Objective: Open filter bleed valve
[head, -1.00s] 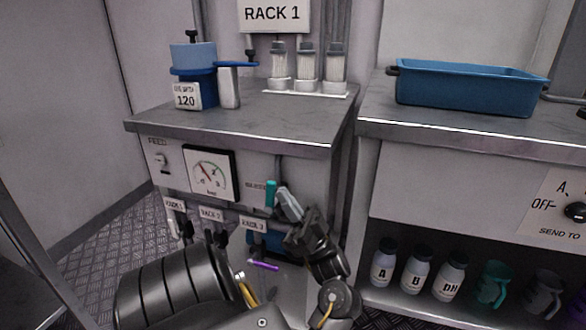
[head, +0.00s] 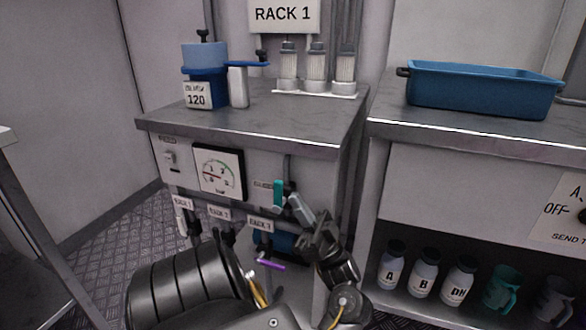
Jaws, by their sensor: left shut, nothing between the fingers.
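The teal valve handle (head: 279,192) stands upright on the front of the left cabinet, beside a small label (head: 262,184) that I read only in part, perhaps BLEED. My left gripper (head: 296,203) is shut and empty. Its pale fingertips are just right of the teal handle; I cannot tell whether they touch it. A round pressure gauge (head: 218,170) sits on the same panel, left of the handle. My right gripper is out of view.
A blue filter housing (head: 206,88) marked 120 and several clear filters stand on the cabinet top (head: 250,120). Rack labels and a purple handle (head: 268,262) sit below. A blue tray (head: 485,91) and shelved bottles are to the right.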

